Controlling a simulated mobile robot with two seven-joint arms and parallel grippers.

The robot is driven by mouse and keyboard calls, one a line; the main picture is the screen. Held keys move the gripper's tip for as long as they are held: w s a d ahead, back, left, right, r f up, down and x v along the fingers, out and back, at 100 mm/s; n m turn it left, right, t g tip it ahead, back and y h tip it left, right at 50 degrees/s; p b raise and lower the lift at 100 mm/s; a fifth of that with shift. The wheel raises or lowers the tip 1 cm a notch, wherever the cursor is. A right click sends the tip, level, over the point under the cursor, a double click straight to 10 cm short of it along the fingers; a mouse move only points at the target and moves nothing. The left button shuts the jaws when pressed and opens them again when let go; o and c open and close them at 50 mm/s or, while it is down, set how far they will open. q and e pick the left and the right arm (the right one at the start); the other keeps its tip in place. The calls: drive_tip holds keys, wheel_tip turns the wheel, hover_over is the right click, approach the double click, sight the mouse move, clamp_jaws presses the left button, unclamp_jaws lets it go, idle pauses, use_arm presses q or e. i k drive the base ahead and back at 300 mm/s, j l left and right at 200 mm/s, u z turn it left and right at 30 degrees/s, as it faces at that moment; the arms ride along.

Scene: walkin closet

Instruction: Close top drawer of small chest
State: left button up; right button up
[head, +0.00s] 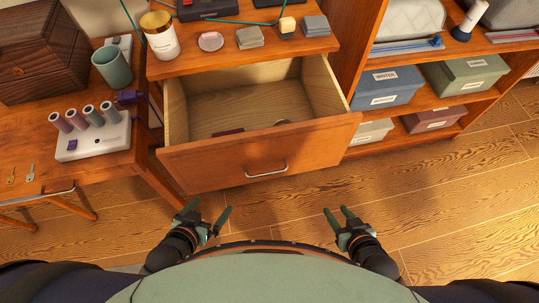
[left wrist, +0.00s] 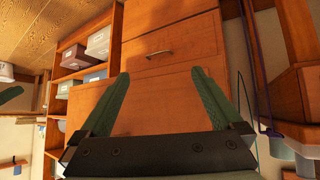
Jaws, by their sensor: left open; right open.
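The small chest (head: 230,62) is reddish-brown wood, ahead of me in the head view. Its top drawer (head: 262,152) is pulled well out, with a silver handle (head: 266,171) on its front and a few small items inside. In the left wrist view the chest front shows a drawer handle (left wrist: 159,54). My left gripper (head: 206,213) is open and empty, just short of the drawer front's left end; its fingers also show in the left wrist view (left wrist: 153,95). My right gripper (head: 339,215) is open and empty, short of the drawer front's right half. Neither touches the drawer.
A table (head: 75,172) on the left holds a dark wooden box (head: 45,55), a green mug (head: 112,66) and a spool stand (head: 95,138). A candle jar (head: 160,36) and small items stand on the chest. Shelves (head: 400,112) with boxes stand right. Floor at right is clear.

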sight(305, 91)
drive_tip(key=k+l, duration=0.8)
drive_tip(key=l, duration=0.15)
